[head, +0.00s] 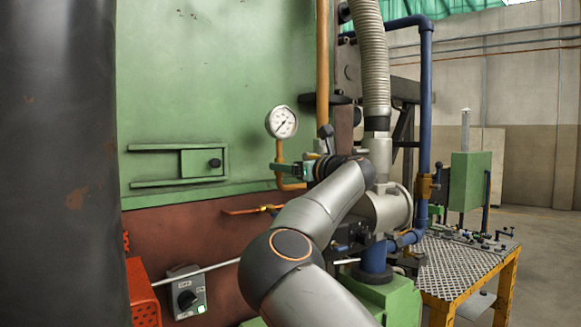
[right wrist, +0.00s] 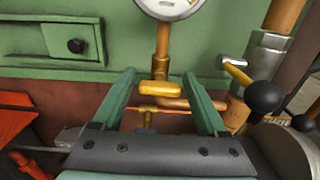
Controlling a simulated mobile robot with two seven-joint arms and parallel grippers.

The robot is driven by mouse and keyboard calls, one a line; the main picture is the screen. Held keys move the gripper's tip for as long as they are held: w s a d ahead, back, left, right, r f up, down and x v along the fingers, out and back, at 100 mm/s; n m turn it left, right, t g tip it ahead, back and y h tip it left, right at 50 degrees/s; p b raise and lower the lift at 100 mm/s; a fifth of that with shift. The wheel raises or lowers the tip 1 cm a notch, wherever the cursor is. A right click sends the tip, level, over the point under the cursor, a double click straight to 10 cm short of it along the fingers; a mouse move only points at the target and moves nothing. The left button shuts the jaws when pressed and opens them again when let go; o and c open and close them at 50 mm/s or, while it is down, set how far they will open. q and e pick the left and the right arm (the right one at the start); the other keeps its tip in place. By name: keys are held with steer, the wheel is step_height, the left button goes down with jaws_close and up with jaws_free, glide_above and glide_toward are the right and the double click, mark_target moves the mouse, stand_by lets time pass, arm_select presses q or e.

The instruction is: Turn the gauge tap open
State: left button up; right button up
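The round white pressure gauge (head: 281,122) sits on a thin brass pipe in front of the green furnace wall. In the right wrist view the gauge (right wrist: 168,6) is cut off by the top edge. Below it, a short brass tap handle (right wrist: 160,89) lies crosswise to the upright pipe (right wrist: 162,50). My right gripper (right wrist: 159,77) is open, with one green finger on each side of the handle and a visible gap to both. In the head view the right gripper (head: 290,170) is at the pipe below the gauge, hiding the tap. My left gripper is not in view.
A thick orange pipe (head: 322,60) and a grey hose (head: 373,60) stand right of the gauge. A lever with a black knob (right wrist: 264,97) is close to the right finger. A switch box (head: 187,293) and red box (head: 142,292) are low left.

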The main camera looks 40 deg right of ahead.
steer(key=c, duration=1.1)
steer(key=n+b, duration=0.1)
steer(key=n, duration=0.2)
steer(key=shift+f+n, duration=0.15)
steer(key=shift+n, duration=0.25)
steer(key=n+b, duration=0.1)
steer(key=n, duration=0.4)
steer(key=shift+a, duration=0.15)
steer(key=n+b, duration=0.1)
steer(key=n, duration=0.4)
steer(key=shift+a+f+b, duration=0.1)
steer(key=shift+f+b, duration=0.05)
steer(key=shift+b, duration=0.15)
steer(key=shift+w+n+b, duration=0.1)
steer(key=shift+n+b, duration=0.25)
steer(key=shift+n, duration=1.75)
